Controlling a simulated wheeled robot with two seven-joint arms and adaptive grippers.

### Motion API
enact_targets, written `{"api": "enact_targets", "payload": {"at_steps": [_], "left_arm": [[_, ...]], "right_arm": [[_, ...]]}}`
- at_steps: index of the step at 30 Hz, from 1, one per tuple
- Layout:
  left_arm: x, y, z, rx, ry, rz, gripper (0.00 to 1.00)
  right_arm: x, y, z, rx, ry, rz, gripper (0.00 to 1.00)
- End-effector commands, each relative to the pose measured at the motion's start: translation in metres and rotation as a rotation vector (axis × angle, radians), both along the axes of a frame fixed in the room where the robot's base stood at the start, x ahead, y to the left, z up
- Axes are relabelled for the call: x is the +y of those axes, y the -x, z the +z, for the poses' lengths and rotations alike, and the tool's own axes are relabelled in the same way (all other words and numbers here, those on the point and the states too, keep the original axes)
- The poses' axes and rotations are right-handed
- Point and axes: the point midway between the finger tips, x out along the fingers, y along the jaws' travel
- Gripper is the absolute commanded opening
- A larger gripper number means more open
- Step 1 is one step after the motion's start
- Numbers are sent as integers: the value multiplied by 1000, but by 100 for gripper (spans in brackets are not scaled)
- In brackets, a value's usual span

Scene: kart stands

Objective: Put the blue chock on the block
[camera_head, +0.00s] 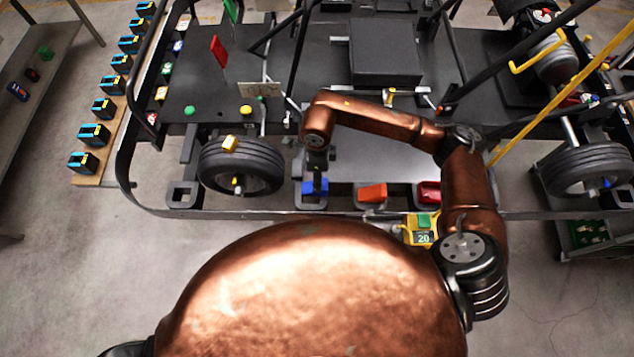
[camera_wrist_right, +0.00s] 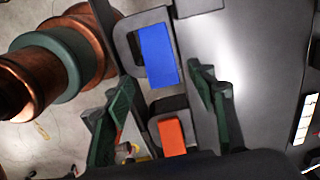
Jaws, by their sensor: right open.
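The blue chock (camera_head: 308,188) sits at a dark grey holder (camera_head: 309,205) on the front rail of the kart stand in the head view. In the right wrist view the blue chock (camera_wrist_right: 158,55) shows as a blue slab at a grey frame-shaped holder (camera_wrist_right: 127,40). My right gripper (camera_head: 318,178) points down at the blue chock and partly hides it. Its two green fingers (camera_wrist_right: 160,78) are apart, with nothing held between them. I cannot tell if they touch the chock. I cannot tell which part is the block. My left gripper is not in view.
An orange chock (camera_head: 372,192) and a red chock (camera_head: 428,191) sit along the same rail to the right. An empty holder (camera_head: 182,195) is at the left. A tyre (camera_head: 240,166) and a yellow device reading 20 (camera_head: 422,230) are nearby.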

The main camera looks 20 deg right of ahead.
Motion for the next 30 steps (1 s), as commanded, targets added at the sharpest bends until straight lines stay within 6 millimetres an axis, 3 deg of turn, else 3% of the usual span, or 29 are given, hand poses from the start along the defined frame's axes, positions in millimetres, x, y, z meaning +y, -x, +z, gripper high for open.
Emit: {"api": "enact_targets", "payload": {"at_steps": [4, 9, 30], "left_arm": [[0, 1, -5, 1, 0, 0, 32], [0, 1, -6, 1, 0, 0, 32], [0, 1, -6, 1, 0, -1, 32]], "right_arm": [[0, -1, 23, -3, 0, 1, 52], [0, 0, 35, -1, 1, 0, 52], [0, 0, 37, 0, 0, 0, 52]]}}
